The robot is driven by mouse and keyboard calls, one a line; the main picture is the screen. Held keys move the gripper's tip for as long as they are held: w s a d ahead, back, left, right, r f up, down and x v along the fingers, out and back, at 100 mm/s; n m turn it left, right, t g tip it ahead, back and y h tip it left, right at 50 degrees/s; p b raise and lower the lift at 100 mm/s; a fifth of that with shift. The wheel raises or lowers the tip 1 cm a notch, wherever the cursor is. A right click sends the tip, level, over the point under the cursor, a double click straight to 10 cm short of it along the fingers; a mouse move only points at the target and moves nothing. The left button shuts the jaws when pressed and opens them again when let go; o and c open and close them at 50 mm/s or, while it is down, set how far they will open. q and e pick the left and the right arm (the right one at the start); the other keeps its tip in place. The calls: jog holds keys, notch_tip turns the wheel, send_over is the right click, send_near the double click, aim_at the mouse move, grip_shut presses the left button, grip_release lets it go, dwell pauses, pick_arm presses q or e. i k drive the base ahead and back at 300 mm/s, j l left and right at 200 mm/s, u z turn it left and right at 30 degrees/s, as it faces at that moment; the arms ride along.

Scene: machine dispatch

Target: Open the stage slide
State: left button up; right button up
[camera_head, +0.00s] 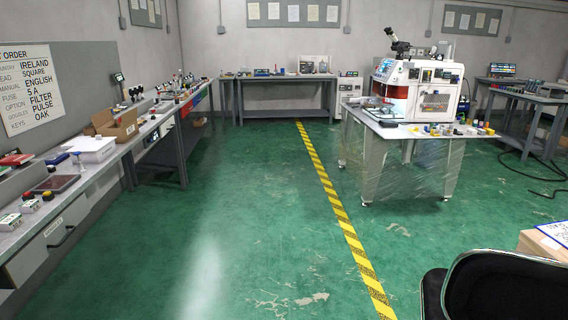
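The white machine (418,88) stands on a wheeled table (399,131) at the right, some way off. A microscope head (397,42) sits on top of it. A red-orange opening shows on its left front. A flat grey part (374,104) lies low in front of that opening; I cannot tell whether it is the stage slide or how far out it is. Neither of my grippers is in view.
A long bench (127,143) with a cardboard box (115,124) runs along the left. A back bench (278,79) stands at the far wall. Yellow-black tape (335,197) crosses the open green floor. A black chair-like shape (505,287) is close at lower right; cables (530,172) lie at right.

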aim_at(385, 111)
jog(key=i, duration=1.95)
jog(key=i+l+z, duration=0.1)
jog(key=i+z, duration=0.2)
jog(key=i, duration=0.35)
jog(key=i+j+z, duration=0.1)
jog(key=i+z, duration=0.2)
jog(key=i, duration=0.35)
jog(key=i+j+z, duration=0.2)
jog(key=i+z, duration=0.15)
jog(key=i, duration=0.3)
jog(key=i+l+z, duration=0.15)
jog(key=i+z, duration=0.2)
jog(key=i, duration=0.2)
jog(key=i+z, duration=0.4)
jog(key=i+j+z, duration=0.2)
jog(key=i+z, duration=0.15)
jog(key=i, duration=0.3)
